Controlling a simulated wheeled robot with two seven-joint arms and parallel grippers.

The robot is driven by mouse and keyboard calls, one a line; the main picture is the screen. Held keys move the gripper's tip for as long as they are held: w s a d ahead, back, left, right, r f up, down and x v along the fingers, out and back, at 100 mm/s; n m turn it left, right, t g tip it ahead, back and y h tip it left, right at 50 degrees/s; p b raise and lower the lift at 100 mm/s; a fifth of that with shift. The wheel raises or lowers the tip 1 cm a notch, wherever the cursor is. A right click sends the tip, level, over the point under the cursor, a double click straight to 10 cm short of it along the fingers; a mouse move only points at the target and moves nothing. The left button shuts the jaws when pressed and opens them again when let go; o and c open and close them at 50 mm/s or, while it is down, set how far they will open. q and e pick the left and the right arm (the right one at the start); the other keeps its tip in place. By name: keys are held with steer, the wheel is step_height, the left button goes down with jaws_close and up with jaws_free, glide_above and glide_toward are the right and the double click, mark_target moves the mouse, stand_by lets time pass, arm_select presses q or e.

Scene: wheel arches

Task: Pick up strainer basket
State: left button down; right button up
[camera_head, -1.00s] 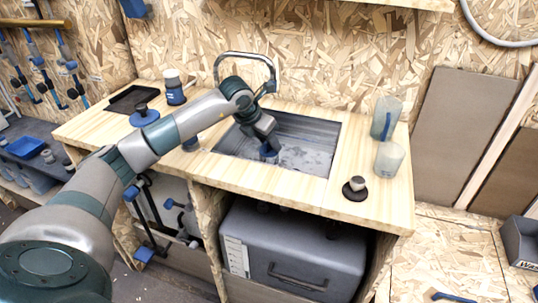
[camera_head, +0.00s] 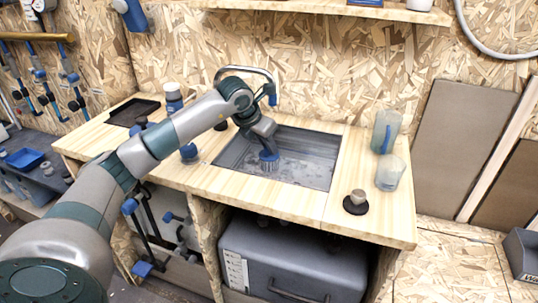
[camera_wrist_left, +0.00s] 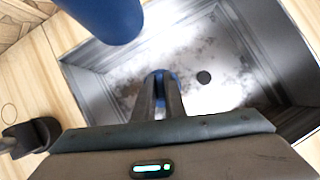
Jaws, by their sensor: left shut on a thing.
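My left gripper (camera_head: 267,148) is over the metal sink (camera_head: 312,172), pointing down, and is shut on a small blue and grey ribbed piece, the strainer basket (camera_head: 270,164). The basket hangs below the fingertips, inside the sink opening as seen in the head view. The left wrist view shows my two dark fingers (camera_wrist_left: 160,98) closed around it, with only a bit of its blue top (camera_wrist_left: 157,76) visible. The round dark drain hole (camera_wrist_left: 204,77) lies apart from it on the sink floor. My right gripper is not in view.
The tap (camera_head: 247,70) arches behind the sink. A large blue cylinder (camera_wrist_left: 108,14) is close to the gripper in the wrist view. Two translucent cups (camera_head: 387,130) and a dark stopper (camera_head: 356,202) stand right of the sink. A dark tray (camera_head: 133,111) lies at the left.

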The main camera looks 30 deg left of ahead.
arm_select(q)
steer(key=s+d+r+b, duration=0.1)
steer(key=s+d+r, duration=0.4)
steer(key=d, duration=0.5)
steer(key=shift+d+r, duration=0.25)
steer(key=shift+r, duration=1.1)
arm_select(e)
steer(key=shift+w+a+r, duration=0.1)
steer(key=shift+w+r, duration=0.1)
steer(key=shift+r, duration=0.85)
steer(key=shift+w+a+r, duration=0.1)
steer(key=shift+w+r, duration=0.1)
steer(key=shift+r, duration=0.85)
arm_select(q)
steer(key=shift+s, duration=0.1)
steer(key=shift+r, duration=0.1)
